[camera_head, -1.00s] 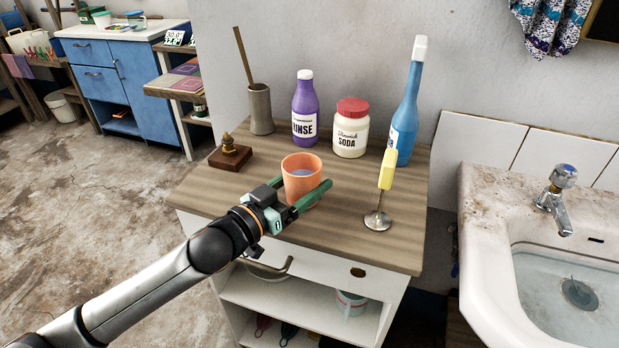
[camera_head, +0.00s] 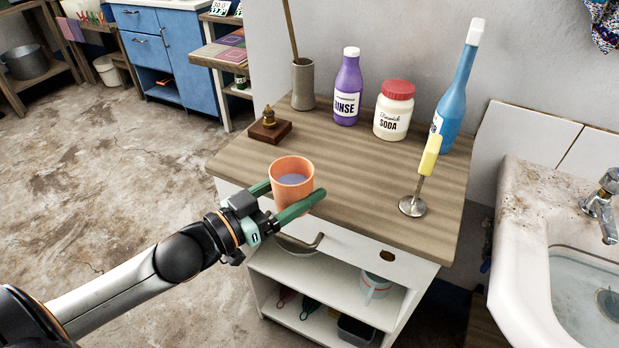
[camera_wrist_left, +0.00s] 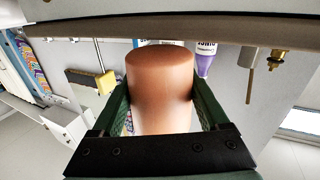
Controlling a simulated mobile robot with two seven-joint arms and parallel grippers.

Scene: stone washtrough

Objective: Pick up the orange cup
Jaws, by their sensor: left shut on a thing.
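The orange cup (camera_head: 292,187) is upright at the front edge of the wooden cabinet top, and a bluish-grey surface shows inside it. My left gripper (camera_head: 290,196) has its green fingers on both sides of the cup and is shut on it. In the left wrist view, the cup (camera_wrist_left: 160,92) fills the space between the two fingers. The cup overlaps the cabinet's front edge in the head view and appears held above or just in front of it. My right gripper is not in view.
On the cabinet top (camera_head: 340,180) stand a purple bottle (camera_head: 347,90), a soda jar (camera_head: 394,112), a blue bottle (camera_head: 456,90), a grey holder (camera_head: 303,85), a small brown block (camera_head: 270,129) and a yellow-handled tool (camera_head: 428,160). A sink (camera_head: 530,215) is at right.

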